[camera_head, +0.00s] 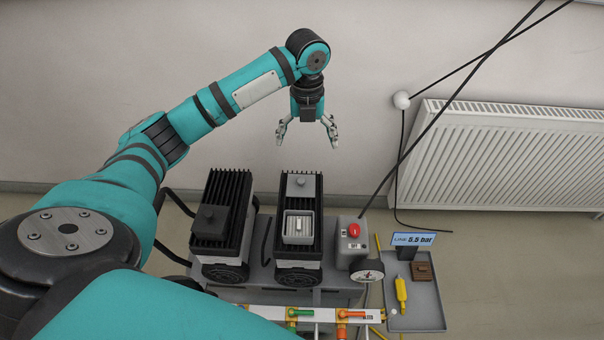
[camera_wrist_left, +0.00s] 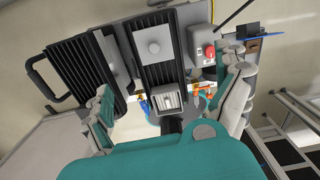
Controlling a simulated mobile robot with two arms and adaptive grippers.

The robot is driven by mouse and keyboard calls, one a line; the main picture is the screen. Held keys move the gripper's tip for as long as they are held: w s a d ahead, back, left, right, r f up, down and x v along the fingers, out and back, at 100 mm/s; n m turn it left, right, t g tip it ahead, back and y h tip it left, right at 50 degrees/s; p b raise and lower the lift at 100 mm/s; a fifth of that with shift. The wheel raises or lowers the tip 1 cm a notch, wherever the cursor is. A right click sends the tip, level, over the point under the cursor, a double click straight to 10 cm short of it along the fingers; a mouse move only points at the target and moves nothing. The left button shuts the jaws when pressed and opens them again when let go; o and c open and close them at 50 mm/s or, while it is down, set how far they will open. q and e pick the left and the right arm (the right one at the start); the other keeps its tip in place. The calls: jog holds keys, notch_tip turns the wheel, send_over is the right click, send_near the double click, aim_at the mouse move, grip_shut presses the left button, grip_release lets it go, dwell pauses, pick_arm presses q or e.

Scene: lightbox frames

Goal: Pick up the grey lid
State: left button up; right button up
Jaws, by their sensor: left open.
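The grey lid (camera_head: 300,186) is a flat light grey plate with a small round knob. It lies on the black fins of the right machine (camera_head: 318,208), behind an open grey box (camera_head: 298,228) with a pale insert inside. My left gripper (camera_head: 307,138) points down, open and empty, above and apart from the machine. Its fingers also show at both sides of the left wrist view (camera_wrist_left: 170,80). My right gripper is not in view.
A left machine (camera_head: 237,190) carries a dark grey closed box (camera_head: 211,221). A grey box with a red button (camera_head: 353,230) and a gauge (camera_head: 367,271) stand at the right. A wall and radiator (camera_head: 510,155) are behind.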

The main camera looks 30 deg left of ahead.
pick_arm(q)
jog(key=a+r, duration=0.1)
jog(key=r, duration=0.1)
send_over(301, 178)
jog(key=w, duration=0.1)
jog(key=shift+m, duration=0.4)
notch_tip(301, 178, down, 11)
jog(key=shift+a+f, duration=0.15)
jog(key=shift+f, duration=0.45)
jog(key=f, duration=0.5)
jog(key=shift+s, duration=0.25)
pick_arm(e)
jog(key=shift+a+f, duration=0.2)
pick_arm(q)
jog(key=c, duration=1.2)
jog(key=shift+s+f, duration=0.1)
jog(key=shift+s, duration=0.05)
grip_shut()
